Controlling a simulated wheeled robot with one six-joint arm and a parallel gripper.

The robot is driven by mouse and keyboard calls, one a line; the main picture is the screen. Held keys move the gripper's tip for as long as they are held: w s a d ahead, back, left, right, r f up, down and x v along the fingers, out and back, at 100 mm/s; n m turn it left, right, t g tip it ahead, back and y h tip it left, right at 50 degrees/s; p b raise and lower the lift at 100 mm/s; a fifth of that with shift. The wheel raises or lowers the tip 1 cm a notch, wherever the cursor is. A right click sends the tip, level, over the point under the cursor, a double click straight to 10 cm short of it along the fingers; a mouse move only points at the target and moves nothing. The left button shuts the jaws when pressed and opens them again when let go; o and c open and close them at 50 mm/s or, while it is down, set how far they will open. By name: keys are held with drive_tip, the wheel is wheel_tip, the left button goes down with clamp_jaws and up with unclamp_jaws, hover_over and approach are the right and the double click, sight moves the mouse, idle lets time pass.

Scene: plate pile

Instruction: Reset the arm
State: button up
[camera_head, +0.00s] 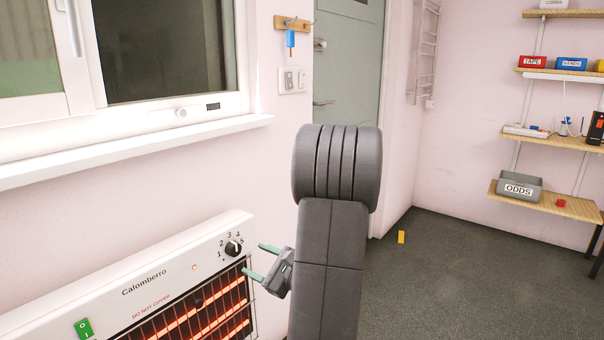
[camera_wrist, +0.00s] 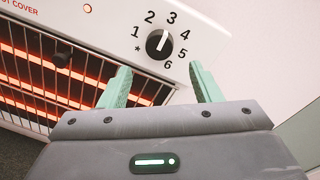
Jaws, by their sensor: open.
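My gripper (camera_head: 257,261) is open and empty, with its two green fingers apart, close to the right end of the heater (camera_head: 150,275). In the wrist view my gripper (camera_wrist: 160,88) points at the heater's front, its fingers below and to either side of the black dial (camera_wrist: 159,44). The dial has a white pointer line and is ringed by numbers. The dial also shows in the head view (camera_head: 233,248). I cannot tell whether the fingers touch the heater. My grey arm stands upright in the middle of the head view and hides part of the room.
The heater's bars glow orange behind a wire grille (camera_wrist: 60,90). A window sill (camera_head: 130,150) runs above it. A green switch (camera_head: 84,328) is at its left. Shelves (camera_head: 560,140) with boxes stand at right. A small yellow object (camera_head: 401,237) is on the otherwise open floor.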

sight(237, 249)
drive_tip(key=b+x, duration=0.1)
drive_tip(key=x, duration=0.6)
drive_tip(key=shift+s, duration=0.1)
drive_tip(key=shift+f+n+b, duration=0.15)
drive_tip(key=shift+n+b, duration=0.25)
drive_tip(key=shift+b, duration=0.05)
drive_tip(key=n+b, duration=0.1)
drive_tip(key=n, duration=0.1)
drive_tip(key=shift+d+n+b, duration=0.1)
drive_tip(key=shift+n+b, duration=0.2)
drive_tip(key=shift+n, duration=0.1)
drive_tip(key=n, duration=0.1)
drive_tip(key=n+b, duration=0.1)
drive_tip(key=n, duration=0.1)
drive_tip(key=n+b, duration=0.1)
drive_tip(key=n, duration=0.1)
drive_tip(key=shift+r+t+h, duration=0.3)
drive_tip(key=shift+r, duration=0.05)
drive_tip(key=n, duration=0.4)
drive_tip(key=shift+r+b, duration=0.1)
drive_tip(key=shift+b, duration=0.25)
drive_tip(key=shift+r+n+t+p, duration=0.1)
drive_tip(key=shift+n+t+p, duration=0.25)
drive_tip(key=shift+n, duration=1.95)
drive_tip(key=shift+s, duration=0.1)
